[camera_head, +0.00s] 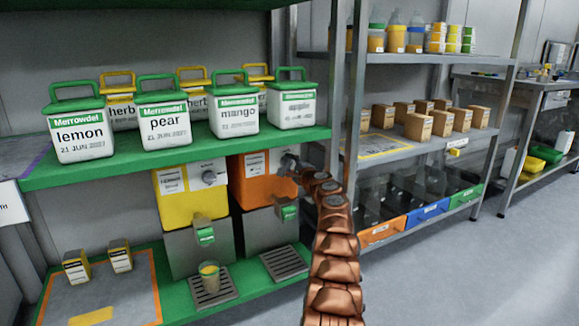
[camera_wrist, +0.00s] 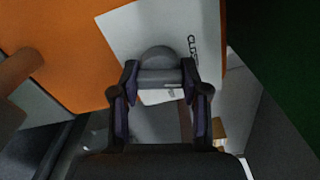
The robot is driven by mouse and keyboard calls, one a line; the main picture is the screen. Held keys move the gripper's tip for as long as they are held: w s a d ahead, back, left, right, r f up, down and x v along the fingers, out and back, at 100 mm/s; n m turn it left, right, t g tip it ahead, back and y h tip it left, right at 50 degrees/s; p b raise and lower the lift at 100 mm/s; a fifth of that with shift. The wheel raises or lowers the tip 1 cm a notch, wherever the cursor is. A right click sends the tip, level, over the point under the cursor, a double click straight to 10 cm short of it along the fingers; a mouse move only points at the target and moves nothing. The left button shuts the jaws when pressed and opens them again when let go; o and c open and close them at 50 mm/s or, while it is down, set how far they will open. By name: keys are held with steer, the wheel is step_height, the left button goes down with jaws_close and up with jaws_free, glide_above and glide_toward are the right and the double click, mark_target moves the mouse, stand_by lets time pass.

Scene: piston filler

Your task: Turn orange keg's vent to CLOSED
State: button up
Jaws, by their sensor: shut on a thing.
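The orange keg (camera_head: 258,186) stands on the green rack to the right of the yellow keg (camera_head: 184,207). My gripper (camera_head: 290,166) is at the right part of its front face and hides the vent there. In the wrist view my gripper (camera_wrist: 160,90) is shut on a grey rounded vent knob (camera_wrist: 158,58). The knob sits on a white label plate (camera_wrist: 131,32) on the orange face. Part of the word CLOSED shows on the plate to the upper right of the knob. The knob's exact pointing direction is hard to tell.
A metal rack upright (camera_head: 356,80) stands close to the right of my arm. A cup (camera_head: 210,277) stands under the yellow keg's tap. The floor at right is clear.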

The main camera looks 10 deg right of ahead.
steer(key=shift+n, duration=1.6)
steer(key=o, duration=1.2)
steer(key=shift+c, duration=0.2)
